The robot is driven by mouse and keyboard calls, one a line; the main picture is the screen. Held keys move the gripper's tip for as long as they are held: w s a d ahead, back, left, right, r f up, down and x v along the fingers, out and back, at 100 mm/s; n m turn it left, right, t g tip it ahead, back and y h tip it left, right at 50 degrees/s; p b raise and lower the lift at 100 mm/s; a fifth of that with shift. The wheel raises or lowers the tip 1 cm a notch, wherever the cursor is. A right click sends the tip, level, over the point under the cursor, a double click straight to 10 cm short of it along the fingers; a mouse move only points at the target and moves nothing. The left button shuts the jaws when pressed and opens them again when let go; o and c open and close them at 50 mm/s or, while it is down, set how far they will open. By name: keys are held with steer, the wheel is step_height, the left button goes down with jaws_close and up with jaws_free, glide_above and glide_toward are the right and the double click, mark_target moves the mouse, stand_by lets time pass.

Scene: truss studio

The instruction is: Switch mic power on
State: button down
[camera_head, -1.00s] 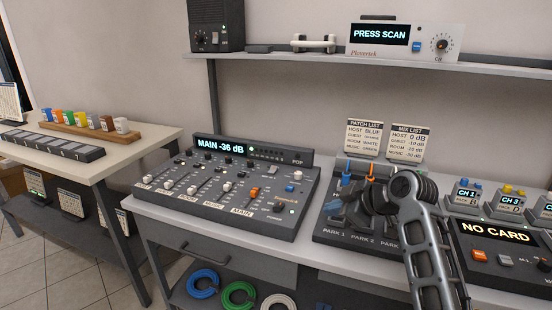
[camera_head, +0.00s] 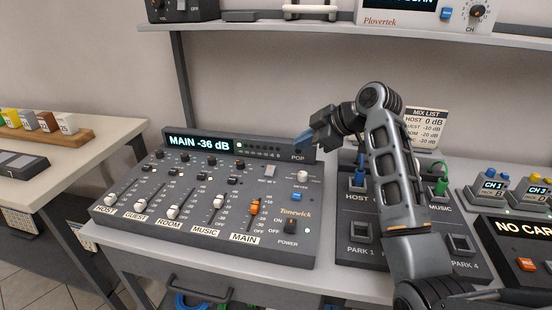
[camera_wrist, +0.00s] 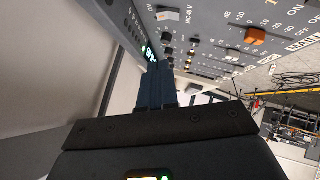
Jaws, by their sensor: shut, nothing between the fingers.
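The mixer console (camera_head: 136,218) stands on the desk, its display reading MAIN -36 dB. A small pale rocker switch (camera_head: 270,171) sits near its upper right; in the wrist view this switch (camera_wrist: 168,15) is beside a label that seems to read MIC 48 V. Its tilt is too small to tell. My gripper (camera_head: 301,142) is shut and empty, above the console's back right corner near the POP label. Its blue fingers (camera_wrist: 157,78) show in the wrist view, apart from the pale switch.
A round white knob (camera_head: 302,176) and a blue button (camera_head: 297,197) lie close to the pale switch. The orange MAIN fader (camera_head: 254,208) is in front. A patch panel (camera_head: 358,232) is to the right, partly behind my arm. A shelf (camera_head: 270,28) runs above.

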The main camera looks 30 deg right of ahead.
steer(key=shift+w, duration=0.1)
steer(key=p, duration=0.1)
glide_above(280, 173)
steer(key=s+a, duration=0.1)
steer(key=a, duration=0.1)
steer(key=f, duration=0.6)
steer(key=shift+s+d+f, duration=0.15)
steer(key=shift+s+d, duration=0.05)
steer(key=f, duration=0.2)
steer(key=w+d+f, duration=0.1)
steer(key=shift+w+d+f, duration=0.1)
steer(key=shift+f, duration=0.35)
steer(key=shift+w+d+f+m+g+y+b, duration=0.3)
steer(key=shift+f+g+b, duration=0.1)
steer(key=shift+b, duration=0.15)
steer(key=shift+s+a, duration=0.1)
steer(key=shift+r, duration=0.1)
